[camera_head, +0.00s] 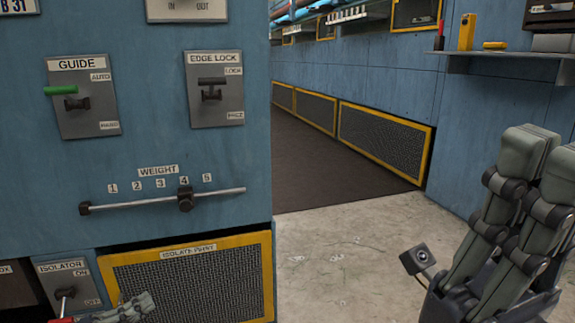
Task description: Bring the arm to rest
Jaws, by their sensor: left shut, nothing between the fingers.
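My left gripper (132,307) is low at the bottom left, partly cut by the frame edge. Its grey-green fingers are shut with nothing between them. They are just right of the isolator switch (65,293), in front of the panel's lower edge; I cannot tell whether they touch it. A red piece (62,320) shows at the bottom edge below the switch. My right gripper (548,150) stands large at the right, with grey-green fingers pointing up, partly cut by the frame. Whether it is open or shut I cannot tell.
The blue panel carries a guide lever (77,103), an edge lock lever (211,94) and a weight slider (186,199) at 4. A yellow-framed mesh vent (190,285) is below. A shelf (500,55) is at upper right. Bare floor (335,245) lies between panel and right gripper.

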